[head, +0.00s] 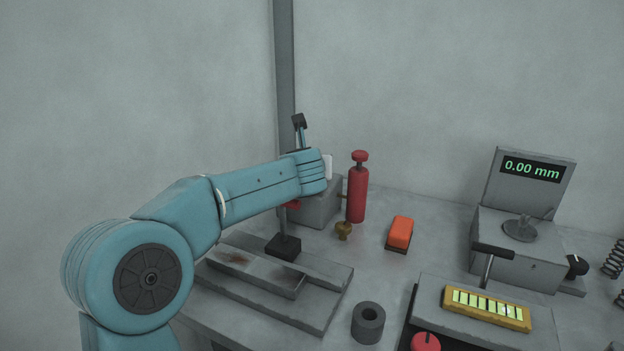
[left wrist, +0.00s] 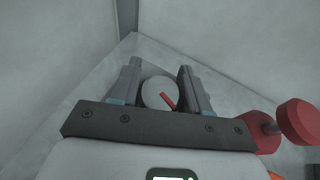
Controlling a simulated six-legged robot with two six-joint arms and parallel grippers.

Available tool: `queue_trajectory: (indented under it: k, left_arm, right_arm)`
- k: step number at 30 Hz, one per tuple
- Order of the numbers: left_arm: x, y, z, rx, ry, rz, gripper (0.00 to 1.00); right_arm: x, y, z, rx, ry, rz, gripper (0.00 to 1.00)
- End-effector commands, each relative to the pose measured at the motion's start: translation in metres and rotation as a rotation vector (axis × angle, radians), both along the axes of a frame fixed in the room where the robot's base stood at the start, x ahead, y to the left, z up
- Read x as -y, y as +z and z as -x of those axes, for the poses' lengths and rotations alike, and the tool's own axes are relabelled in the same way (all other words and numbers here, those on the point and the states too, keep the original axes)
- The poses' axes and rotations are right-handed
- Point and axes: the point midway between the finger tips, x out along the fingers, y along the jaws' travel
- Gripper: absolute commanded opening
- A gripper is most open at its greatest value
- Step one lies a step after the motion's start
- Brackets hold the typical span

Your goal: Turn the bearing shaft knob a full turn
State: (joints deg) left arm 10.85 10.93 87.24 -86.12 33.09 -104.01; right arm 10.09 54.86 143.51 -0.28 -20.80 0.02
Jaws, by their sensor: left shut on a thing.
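The bearing shaft knob (left wrist: 155,92) shows in the left wrist view as a round grey disc with a red pointer line slanting to the lower right. My left gripper (left wrist: 160,75) is shut on it, with one finger on each side. In the head view my left arm reaches across to a grey block (head: 318,208) at the back of the bench. My own wrist hides the knob and fingertips there. My right gripper is in neither view.
A red cylinder (head: 357,192) stands close to the right of my left wrist. A small brass piece (head: 343,230), an orange block (head: 400,233) and a grey ring (head: 368,322) are on the bench. A gauge reading 0.00 mm (head: 530,170) stands at right.

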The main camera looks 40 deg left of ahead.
Motion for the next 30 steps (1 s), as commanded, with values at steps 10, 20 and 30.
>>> queue_trajectory:
  k: [10, 20, 30]
  left_arm:
    - [-0.002, 0.005, 0.002, -0.004, 0.316, 0.0, 0.15]
    - [-0.005, 0.006, 0.006, -0.003, 0.538, 0.0, 0.15]
    - [-0.006, 0.002, 0.008, -0.001, 0.636, -0.001, 0.15]
  right_arm:
    - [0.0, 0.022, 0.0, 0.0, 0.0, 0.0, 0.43]
    - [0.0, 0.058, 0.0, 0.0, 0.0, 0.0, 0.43]
    - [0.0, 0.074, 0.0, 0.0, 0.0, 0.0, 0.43]
